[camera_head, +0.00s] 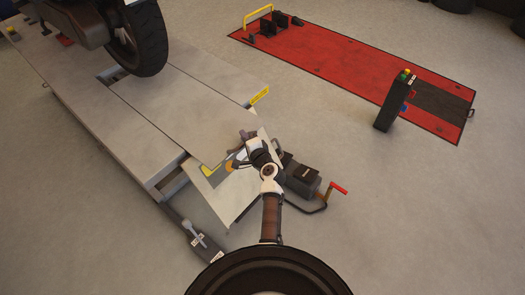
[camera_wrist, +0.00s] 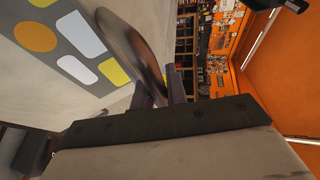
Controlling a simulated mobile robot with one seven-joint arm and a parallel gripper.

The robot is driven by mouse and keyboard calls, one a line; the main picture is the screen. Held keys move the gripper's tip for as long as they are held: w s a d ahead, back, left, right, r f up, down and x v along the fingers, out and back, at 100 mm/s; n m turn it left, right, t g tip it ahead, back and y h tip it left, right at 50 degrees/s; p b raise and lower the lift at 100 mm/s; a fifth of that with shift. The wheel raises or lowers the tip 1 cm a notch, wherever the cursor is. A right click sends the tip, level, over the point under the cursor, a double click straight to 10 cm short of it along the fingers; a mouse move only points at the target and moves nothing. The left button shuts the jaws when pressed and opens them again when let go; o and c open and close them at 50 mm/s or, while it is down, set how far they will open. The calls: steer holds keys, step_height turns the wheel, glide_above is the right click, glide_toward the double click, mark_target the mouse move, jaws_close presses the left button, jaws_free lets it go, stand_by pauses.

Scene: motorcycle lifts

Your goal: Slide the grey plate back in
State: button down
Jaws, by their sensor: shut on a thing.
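The grey plate (camera_head: 190,112) is a long flat panel in the deck of the near motorcycle lift. Its near end sticks out past the deck over the pale sloping end piece with yellow and orange markings. My gripper (camera_head: 246,138) is at the plate's near right corner, shut on its edge. In the wrist view my dark gripper fingers (camera_wrist: 168,90) meet the far side of a dark edge strip along a pale grey surface. The exact contact is partly hidden.
A motorcycle wheel (camera_head: 138,40) stands over the lift's far part. A black motor unit with a red-handled crank (camera_head: 310,184) is right of my arm. A dark control post (camera_head: 394,102) and a red lift (camera_head: 345,70) stand farther right. Open floor lies between.

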mark_target(218, 126)
steer(key=w+a, duration=0.2)
steer(key=a, duration=0.1)
steer(key=w+a+b, duration=0.1)
steer(key=w+a, duration=0.2)
steer(key=a, duration=0.1)
steer(key=w+a+b, duration=0.1)
steer(key=w+a, duration=0.2)
steer(key=a, duration=0.1)
steer(key=shift+w+a, duration=0.15)
steer(key=shift+a, duration=0.05)
steer(key=shift+a+r, duration=0.1)
steer(key=shift+r, duration=0.05)
steer(key=shift+w, duration=0.1)
steer(key=c, duration=1.7)
jaws_free()
steer(key=shift+a, duration=0.1)
